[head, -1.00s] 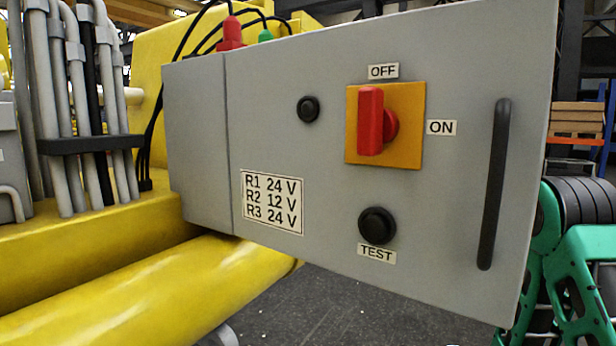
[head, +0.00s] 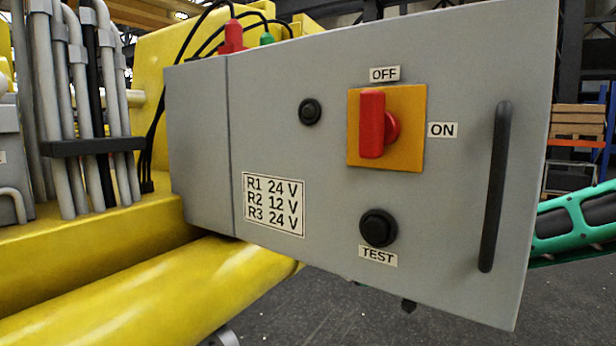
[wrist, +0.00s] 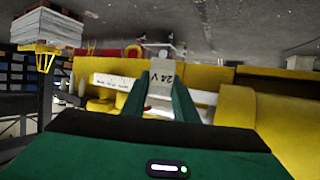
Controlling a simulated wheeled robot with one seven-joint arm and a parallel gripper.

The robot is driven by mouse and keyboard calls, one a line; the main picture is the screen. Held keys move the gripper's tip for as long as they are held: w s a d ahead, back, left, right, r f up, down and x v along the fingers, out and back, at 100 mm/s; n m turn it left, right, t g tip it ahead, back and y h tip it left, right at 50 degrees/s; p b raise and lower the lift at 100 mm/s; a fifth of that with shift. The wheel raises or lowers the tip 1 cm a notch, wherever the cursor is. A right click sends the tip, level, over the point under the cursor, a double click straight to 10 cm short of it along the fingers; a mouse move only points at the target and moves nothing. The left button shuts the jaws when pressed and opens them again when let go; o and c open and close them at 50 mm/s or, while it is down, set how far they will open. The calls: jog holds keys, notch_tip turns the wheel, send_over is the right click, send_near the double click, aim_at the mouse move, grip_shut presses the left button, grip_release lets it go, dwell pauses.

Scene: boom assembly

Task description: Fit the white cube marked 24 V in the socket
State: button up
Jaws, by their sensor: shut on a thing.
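In the wrist view my gripper (wrist: 160,92) has its two green fingers shut on a pale cube (wrist: 166,77) marked 24 V. The mark reads sideways on to slightly tilted. The cube is held clear of the yellow machine behind it. No socket can be made out in either view. In the head view the gripper and cube are hidden; part of my green arm shows behind the grey cabinet at the right.
The grey cabinet (head: 270,130) fills the head view, with a red switch (head: 372,124), a TEST button (head: 378,228), a handle (head: 495,187) and a label (head: 273,204) reading R1 24 V, R2 12 V, R3 24 V. Yellow beams and grey pipes (head: 68,110) stand left.

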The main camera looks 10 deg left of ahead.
jog(key=s+a+r+n+g+y, duration=0.25)
jog(key=s+r, duration=0.35)
jog(key=r, duration=0.4)
jog(key=s+a+r+n+g+y, duration=0.1)
jog(key=s+a+r+n, duration=0.15)
jog(key=s+r, duration=0.5)
jog(key=s+a+r+n+g+y, duration=0.15)
jog(key=s+a+r, duration=0.25)
jog(key=r, duration=0.7)
jog(key=shift+m+g+h, duration=0.25)
jog(key=shift+g+h, duration=0.05)
jog(key=shift+w+a+r, duration=0.1)
jog(key=shift+w+a, duration=0.95)
jog(key=shift+a, duration=1.4)
jog(key=shift+w+a+f, duration=0.1)
jog(key=shift+w+a, duration=0.9)
jog(key=shift+a, duration=1.4)
jog(key=shift+w+a+r, duration=0.1)
jog(key=shift+w+a, duration=0.95)
jog(key=shift+a, duration=1.4)
jog(key=shift+s+d, duration=0.15)
jog(key=shift+s, duration=0.05)
jog(key=shift+f, duration=1)
jog(key=o, duration=1.1)
